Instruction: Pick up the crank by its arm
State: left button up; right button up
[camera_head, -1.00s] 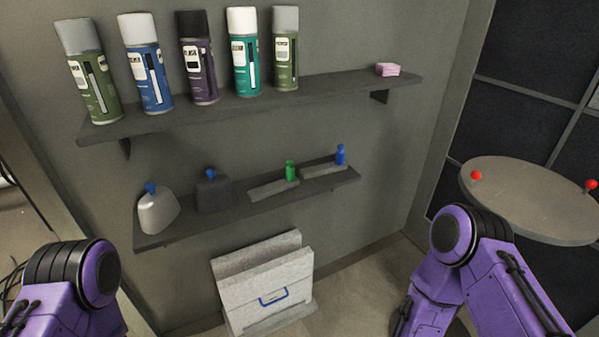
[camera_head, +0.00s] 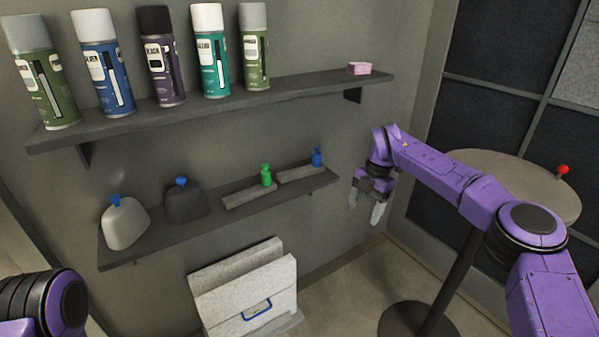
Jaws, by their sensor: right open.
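Two crank-like pieces lie on the lower shelf, each a flat grey arm with an upright coloured knob. One has a green knob (camera_head: 266,176) and a grey arm (camera_head: 248,196). The other, to its right, has a blue knob (camera_head: 317,157) and a grey arm (camera_head: 300,174). I cannot tell which is the crank meant. My right gripper (camera_head: 366,206) is open and empty, fingers pointing down, to the right of the lower shelf's end and apart from both pieces. My left gripper is out of view; only part of my left arm shows at bottom left.
The lower shelf (camera_head: 185,232) also holds a light and a dark bag-like item with blue tops. The upper shelf (camera_head: 215,106) above carries several spray cans and a pink block (camera_head: 359,68). A grey box (camera_head: 245,290) stands below. A round table (camera_head: 500,165) with a red knob (camera_head: 563,169) is at right.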

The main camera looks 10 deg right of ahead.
aim_at(293, 174)
jog(key=i, duration=0.95)
